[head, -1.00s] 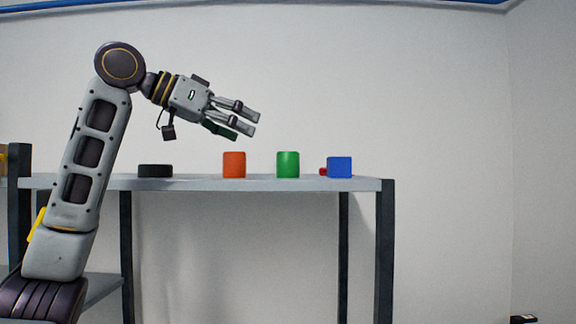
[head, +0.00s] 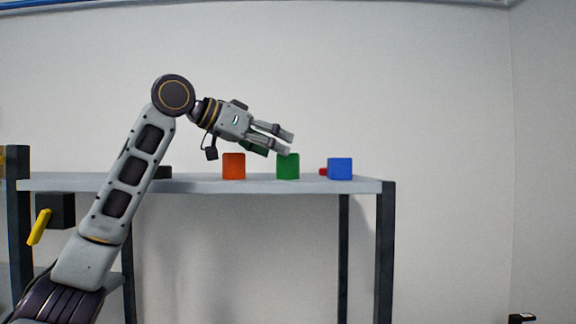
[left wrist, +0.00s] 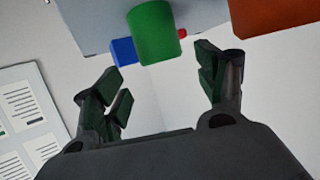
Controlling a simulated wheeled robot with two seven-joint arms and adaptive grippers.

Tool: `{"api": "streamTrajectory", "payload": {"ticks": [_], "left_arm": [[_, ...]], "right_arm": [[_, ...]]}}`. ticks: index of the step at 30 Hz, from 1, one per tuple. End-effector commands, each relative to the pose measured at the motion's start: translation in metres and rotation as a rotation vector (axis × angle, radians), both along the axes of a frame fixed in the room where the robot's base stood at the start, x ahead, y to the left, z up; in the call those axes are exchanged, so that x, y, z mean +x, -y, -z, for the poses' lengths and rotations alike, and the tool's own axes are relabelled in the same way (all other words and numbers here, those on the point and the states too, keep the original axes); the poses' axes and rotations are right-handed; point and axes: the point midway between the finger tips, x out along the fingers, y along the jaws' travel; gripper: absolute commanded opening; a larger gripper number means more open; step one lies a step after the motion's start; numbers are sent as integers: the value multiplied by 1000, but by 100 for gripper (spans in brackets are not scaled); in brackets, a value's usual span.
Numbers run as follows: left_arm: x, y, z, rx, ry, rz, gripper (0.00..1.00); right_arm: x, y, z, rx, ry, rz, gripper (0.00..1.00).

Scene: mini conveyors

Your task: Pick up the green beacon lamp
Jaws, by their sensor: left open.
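The green beacon lamp (head: 288,168) stands upright on the shelf, between an orange block and a blue block. It also shows in the left wrist view (left wrist: 154,34), ahead of and between the open fingers. My left gripper (head: 289,143) is open and empty, just above the lamp in the head view and tilted down to the right. In the left wrist view its fingers (left wrist: 164,88) are spread wide, with the lamp beyond their tips. Whether a finger touches the lamp's top cannot be told. My right gripper is not in view.
The orange block (head: 234,166) stands left of the lamp and the blue block (head: 340,169) right of it. A small red thing (head: 323,172) sits beside the blue block.

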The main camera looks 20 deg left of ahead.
Motion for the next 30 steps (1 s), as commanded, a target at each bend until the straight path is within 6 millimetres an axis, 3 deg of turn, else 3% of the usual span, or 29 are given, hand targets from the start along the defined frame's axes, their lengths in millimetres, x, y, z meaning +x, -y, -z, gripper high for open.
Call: {"api": "streamTrajectory", "payload": {"ticks": [12, 30], "left_arm": [[3, 2, 2, 1, -2, 0, 73], [39, 27, 23, 1, -1, 0, 73]], "right_arm": [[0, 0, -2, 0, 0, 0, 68], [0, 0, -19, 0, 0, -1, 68]]}}
